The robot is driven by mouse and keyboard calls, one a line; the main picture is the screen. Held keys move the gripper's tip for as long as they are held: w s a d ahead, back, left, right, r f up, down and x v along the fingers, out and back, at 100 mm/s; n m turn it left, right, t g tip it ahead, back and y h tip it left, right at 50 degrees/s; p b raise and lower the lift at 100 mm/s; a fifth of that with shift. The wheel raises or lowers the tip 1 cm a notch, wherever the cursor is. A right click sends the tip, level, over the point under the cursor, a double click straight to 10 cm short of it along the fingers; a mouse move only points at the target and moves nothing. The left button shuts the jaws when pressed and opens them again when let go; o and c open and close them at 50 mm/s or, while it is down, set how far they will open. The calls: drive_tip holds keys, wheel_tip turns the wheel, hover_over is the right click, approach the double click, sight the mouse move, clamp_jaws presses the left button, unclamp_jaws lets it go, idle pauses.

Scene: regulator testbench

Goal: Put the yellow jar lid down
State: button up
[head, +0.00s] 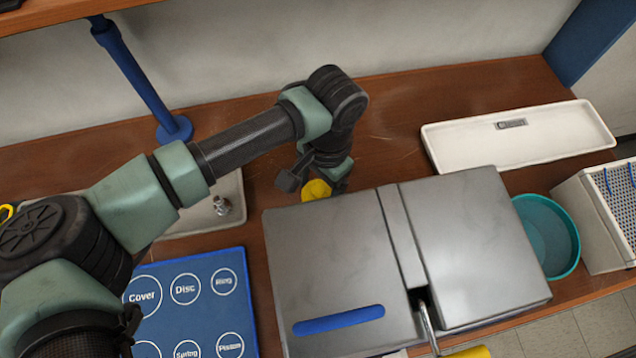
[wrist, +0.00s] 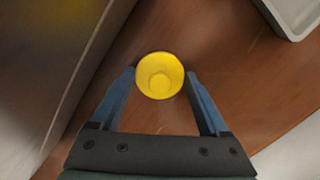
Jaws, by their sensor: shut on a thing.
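The yellow jar lid (head: 316,190) shows behind the far left edge of the large grey box, partly hidden by my gripper and the box. In the wrist view the lid (wrist: 160,76) is round with a smaller raised or sunken ring in its middle. My gripper (wrist: 160,82) is shut on the lid, with one blue finger on each side of it. In the head view my gripper (head: 318,180) points down over the wooden bench. I cannot tell whether the lid touches the bench.
The grey box (head: 335,245) stands close beside my gripper. A blue mat (head: 190,268) with labelled circles lies at left, below a pale tray (head: 232,190) with a metal part. A white tray (head: 520,140) and teal bowl (head: 548,235) are at right. Bench wood is bare behind my gripper.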

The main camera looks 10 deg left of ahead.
drive_tip(key=shift+f, duration=0.2)
drive_tip(key=o, duration=1.2)
drive_tip(key=shift+c, duration=0.2)
drive_tip(key=shift+r, duration=0.1)
